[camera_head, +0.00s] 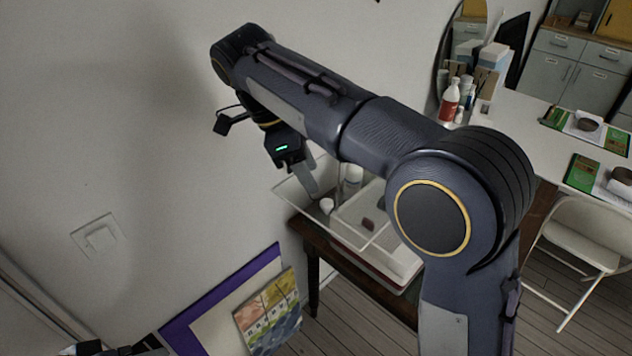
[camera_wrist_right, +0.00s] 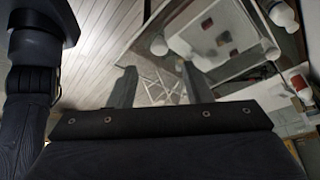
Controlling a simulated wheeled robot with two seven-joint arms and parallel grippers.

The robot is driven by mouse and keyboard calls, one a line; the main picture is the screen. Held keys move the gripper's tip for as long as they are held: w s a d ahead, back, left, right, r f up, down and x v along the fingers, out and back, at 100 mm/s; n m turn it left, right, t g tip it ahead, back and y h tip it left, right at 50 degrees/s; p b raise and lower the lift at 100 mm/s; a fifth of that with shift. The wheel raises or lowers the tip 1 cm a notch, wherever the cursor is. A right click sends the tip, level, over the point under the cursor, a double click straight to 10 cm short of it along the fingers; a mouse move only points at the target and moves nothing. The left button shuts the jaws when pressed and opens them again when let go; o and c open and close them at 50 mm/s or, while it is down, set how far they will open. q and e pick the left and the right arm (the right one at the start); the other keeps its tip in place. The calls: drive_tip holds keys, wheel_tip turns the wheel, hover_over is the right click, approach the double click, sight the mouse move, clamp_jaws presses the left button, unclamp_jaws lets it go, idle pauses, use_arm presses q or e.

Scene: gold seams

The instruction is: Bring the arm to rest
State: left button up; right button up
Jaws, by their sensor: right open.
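My right arm reaches across the head view from the lower right, its elbow high and its forearm running to the upper left. My right gripper (camera_head: 310,183) hangs down from the wrist near the wall, over the left end of a small dark table (camera_head: 315,236). In the right wrist view the two fingers of the right gripper (camera_wrist_right: 158,86) stand apart with nothing between them. At the bottom left edge of the head view, a small dark part may belong to my left arm; no left fingers show.
A clear tray (camera_head: 293,196) and a white bin (camera_head: 402,268) are on the small table beside the gripper. A purple-framed board (camera_head: 212,302) leans by the wall. A white desk (camera_head: 535,118) with a red-labelled bottle (camera_head: 449,103) and a folding chair (camera_head: 575,238) are at right.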

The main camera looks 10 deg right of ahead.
drive_tip(key=shift+a+r, duration=0.2)
drive_tip(key=shift+r, duration=0.25)
drive_tip(key=d+n+y, duration=0.1)
drive_tip(key=d, duration=0.1)
drive_tip(key=s+d+f+n+y, duration=0.1)
drive_tip(key=d, duration=0.2)
drive_tip(key=s+d+f+n+y, duration=0.1)
drive_tip(key=d, duration=0.1)
drive_tip(key=shift+s+d+n, duration=0.2)
drive_tip(key=shift+s+n, duration=0.05)
drive_tip(key=shift+n, duration=0.15)
drive_tip(key=s+d+f+n+t+y, duration=0.2)
drive_tip(key=s+f+n, duration=0.4)
drive_tip(key=s, duration=0.4)
drive_tip(key=s+d+f+n+t+y, duration=0.3)
drive_tip(key=s+f+n, duration=0.3)
drive_tip(key=s+n, duration=0.2)
drive_tip(key=shift+s+t, duration=0.7)
drive_tip(key=shift+s, duration=0.2)
